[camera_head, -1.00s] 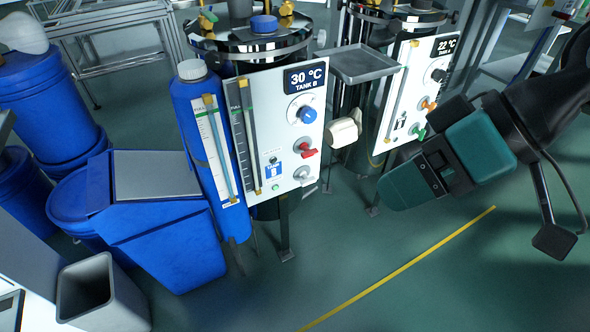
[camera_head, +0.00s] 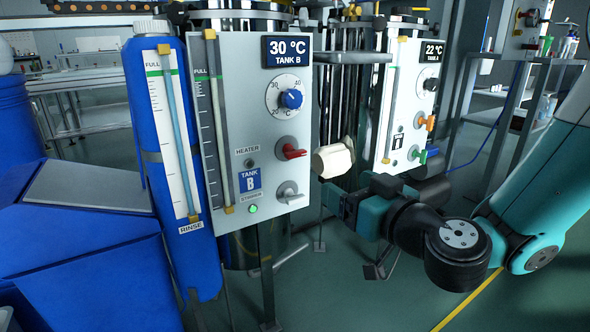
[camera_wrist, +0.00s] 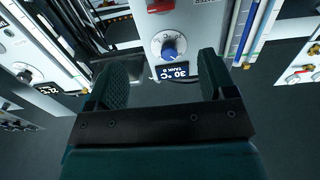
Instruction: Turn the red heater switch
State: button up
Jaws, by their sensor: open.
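The red heater switch (camera_head: 291,151) sits on the white Tank B panel (camera_head: 235,120), right of the HEATER label. Its red lever points to the right. In the wrist view the panel appears upside down, with the red switch (camera_wrist: 160,5) cut by the top edge. The blue dial (camera_head: 291,99) is above the switch and also shows in the wrist view (camera_wrist: 169,46). My gripper (camera_wrist: 163,72) is open and empty, its two teal fingers apart and pointing toward the panel. In the head view it is right of and below the switch, apart from it, with its fingertips hard to make out.
A grey stirrer switch (camera_head: 288,195) and a lit green lamp (camera_head: 253,209) are below the red switch. A cream-coloured part (camera_head: 333,158) protrudes right of the panel. The Tank A panel (camera_head: 411,100) stands further right. A blue bin (camera_head: 85,230) stands left.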

aim_at(298, 155)
jog(key=p+x, duration=0.7)
jog(key=p, duration=0.1)
jog(key=p+x, duration=0.8)
jog(key=shift+w+a+r+p, duration=0.1)
jog(key=shift+a+r+p, duration=0.2)
jog(key=shift+p, duration=0.1)
jog(key=shift+w+a+f+p, duration=0.2)
jog(key=shift+w+a+p, duration=0.15)
jog(key=shift+w, duration=0.3)
